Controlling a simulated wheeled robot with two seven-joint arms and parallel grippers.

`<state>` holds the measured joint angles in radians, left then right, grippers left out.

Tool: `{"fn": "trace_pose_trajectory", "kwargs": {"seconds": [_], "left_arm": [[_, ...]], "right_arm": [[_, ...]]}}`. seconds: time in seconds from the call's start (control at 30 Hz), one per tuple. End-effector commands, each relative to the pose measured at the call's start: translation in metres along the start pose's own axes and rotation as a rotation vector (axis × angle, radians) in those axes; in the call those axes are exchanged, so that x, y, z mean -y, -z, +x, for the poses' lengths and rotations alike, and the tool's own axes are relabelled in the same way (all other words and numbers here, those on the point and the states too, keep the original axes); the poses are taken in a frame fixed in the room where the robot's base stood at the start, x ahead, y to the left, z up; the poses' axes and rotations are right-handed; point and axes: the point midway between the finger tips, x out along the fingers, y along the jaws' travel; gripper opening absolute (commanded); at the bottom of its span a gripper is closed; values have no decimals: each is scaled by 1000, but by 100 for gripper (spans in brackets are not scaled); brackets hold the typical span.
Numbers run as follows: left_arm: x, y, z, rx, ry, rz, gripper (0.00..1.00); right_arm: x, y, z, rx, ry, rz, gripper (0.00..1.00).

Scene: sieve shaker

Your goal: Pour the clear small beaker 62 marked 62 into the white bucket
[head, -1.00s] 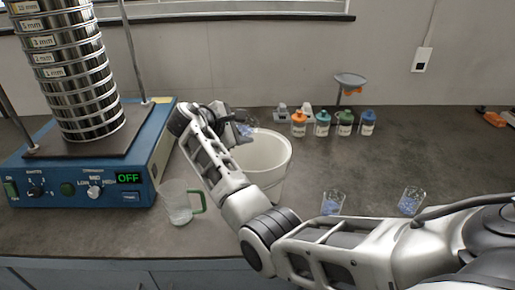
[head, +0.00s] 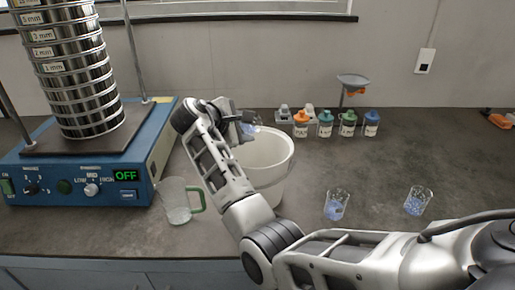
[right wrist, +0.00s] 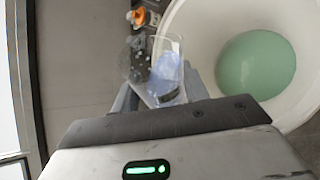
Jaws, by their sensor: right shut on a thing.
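My right gripper (head: 236,122) is shut on a clear small beaker (head: 252,121) with blue contents, held at the far rim of the white bucket (head: 268,158). In the right wrist view the beaker (right wrist: 166,75) looks tilted, its blue contents inside it, beside the bucket's rim (right wrist: 190,25). Green material (right wrist: 256,66) lies in the bucket. No marking is readable on the held beaker. My right forearm crosses in front of the bucket's left side. My left gripper is out of view.
A clear jug with a green handle (head: 178,203) stands left of the bucket. Two clear beakers with blue contents (head: 336,205) (head: 417,201) stand at right. Several capped bottles (head: 348,124) line the back. The sieve shaker (head: 90,160) is at left.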

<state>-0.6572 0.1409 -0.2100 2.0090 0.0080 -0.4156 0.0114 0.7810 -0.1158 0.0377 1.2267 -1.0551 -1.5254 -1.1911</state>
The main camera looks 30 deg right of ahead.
Motion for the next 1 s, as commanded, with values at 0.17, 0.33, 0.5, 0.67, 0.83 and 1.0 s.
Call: {"fn": "trace_pose_trajectory", "kwargs": {"seconds": [0.17,0.33,0.5,0.67,0.83,1.0], "left_arm": [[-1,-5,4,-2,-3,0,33],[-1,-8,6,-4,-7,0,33],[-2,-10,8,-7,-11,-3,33],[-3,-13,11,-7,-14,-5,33],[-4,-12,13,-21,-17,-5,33],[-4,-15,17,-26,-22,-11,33]], "right_arm": [[0,2,-1,-12,-11,22,20],[-1,2,-2,-22,-20,40,20],[-2,3,-3,-32,-29,59,20],[-3,3,-4,-41,-37,76,20],[-4,3,-6,-51,-46,95,20],[-5,3,-7,-61,-55,115,20]]}}
